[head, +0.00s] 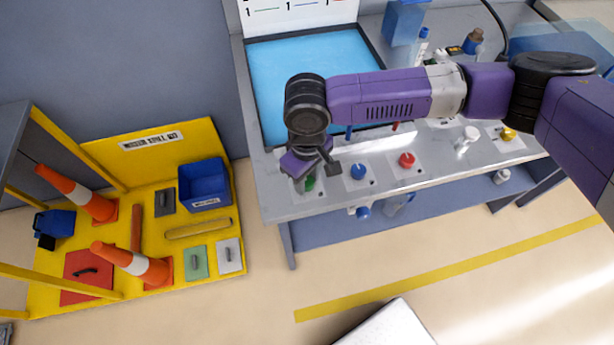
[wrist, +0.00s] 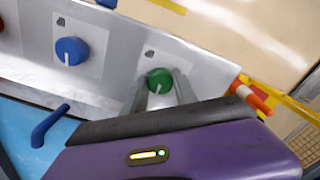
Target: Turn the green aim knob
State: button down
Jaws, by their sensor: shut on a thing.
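The green aim knob (wrist: 159,81) sits on a white plate at the end of the bench's front strip, with a white pointer line on its face. My gripper (wrist: 163,90) is at the knob, its two grey fingers on either side of it, shut on it. In the head view the green knob (head: 310,183) shows only in part below my gripper (head: 309,180), which hides the rest.
A blue knob (head: 358,171) and a red knob (head: 407,160) stand in the same row to the right, and a yellow knob (head: 507,134) is farther along. A blue lever (wrist: 50,125) stands near my gripper. A blue panel (head: 270,85) lies behind.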

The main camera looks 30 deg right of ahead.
aim_at(307, 181)
jog(key=n, duration=0.4)
jog(key=shift+p, duration=0.4)
jog(key=n, duration=0.4)
jog(key=shift+w+n, duration=0.1)
jog(key=shift+n, duration=0.2)
jog(key=shift+r, duration=0.1)
jog(key=c, duration=1)
grip_release()
jog(key=shift+o, duration=0.2)
jog(key=shift+r+b, duration=0.55)
jog(key=shift+r, duration=3.3)
